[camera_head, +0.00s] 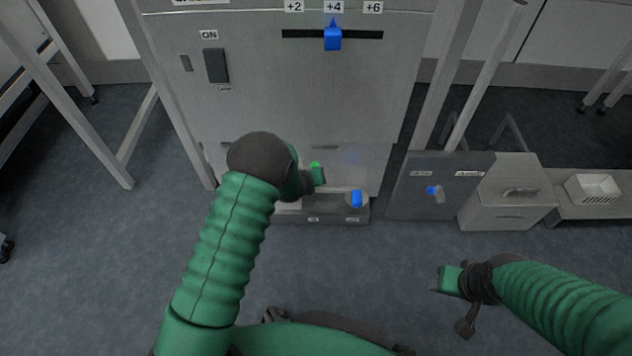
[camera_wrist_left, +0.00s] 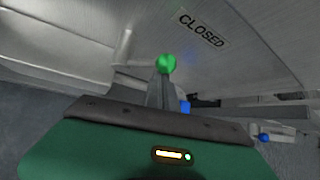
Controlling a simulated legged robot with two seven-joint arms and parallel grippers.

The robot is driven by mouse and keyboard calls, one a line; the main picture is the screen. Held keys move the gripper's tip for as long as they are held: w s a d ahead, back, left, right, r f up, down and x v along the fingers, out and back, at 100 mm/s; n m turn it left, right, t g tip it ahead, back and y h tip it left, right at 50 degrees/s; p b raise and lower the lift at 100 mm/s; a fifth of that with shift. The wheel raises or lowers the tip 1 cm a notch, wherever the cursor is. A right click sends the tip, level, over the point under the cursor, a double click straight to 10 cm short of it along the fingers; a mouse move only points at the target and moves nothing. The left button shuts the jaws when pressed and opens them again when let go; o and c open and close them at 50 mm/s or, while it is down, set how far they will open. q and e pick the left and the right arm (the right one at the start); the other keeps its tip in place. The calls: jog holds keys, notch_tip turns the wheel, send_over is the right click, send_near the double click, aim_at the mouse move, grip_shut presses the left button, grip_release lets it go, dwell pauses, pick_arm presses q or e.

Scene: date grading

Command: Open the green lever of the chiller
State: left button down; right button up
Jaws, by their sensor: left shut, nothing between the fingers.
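The chiller (camera_head: 270,90) is the grey cabinet ahead of me. The green knob of its lever (camera_head: 315,166) shows low on its front, and its shaft is mostly hidden. In the left wrist view the knob (camera_wrist_left: 166,63) appears at the tips of my left gripper's fingers (camera_wrist_left: 160,88), below a CLOSED label (camera_wrist_left: 201,28). My left gripper (camera_head: 320,177) is shut with nothing held, right by the knob; I cannot tell whether they touch. My right gripper (camera_head: 436,285) is low at the right, away from the chiller, and its fingers are too small to read.
A blue slider (camera_head: 333,38) sits under +4, with a dark switch (camera_head: 216,66) to its left. A blue knob (camera_head: 356,198) is on the low ledge. A dark panel (camera_head: 410,196) with another blue knob (camera_head: 431,191) stands right, beside a grey box (camera_head: 507,200) and white basket (camera_head: 593,187).

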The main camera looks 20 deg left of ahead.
pick_arm(q)
jog(key=shift+s+a+r+n+h+p, duration=0.1)
jog(key=shift+a+r+n+h+p, duration=0.2)
jog(key=shift+r+h+p, duration=0.15)
dwell(0.5)
jog(key=s+a+n+t+h+b, duration=0.2)
jog(key=a+n+t+h, duration=0.4)
jog(key=a+h, duration=0.1)
jog(key=shift+s+a+b, duration=0.25)
jog(key=shift+a+b, duration=0.15)
jog(key=shift+a, duration=0.3)
dwell(0.6)
jog(key=shift+a+f+h, duration=0.1)
jog(key=shift+f+h, duration=0.05)
jog(key=shift+h, duration=0.1)
dwell(0.5)
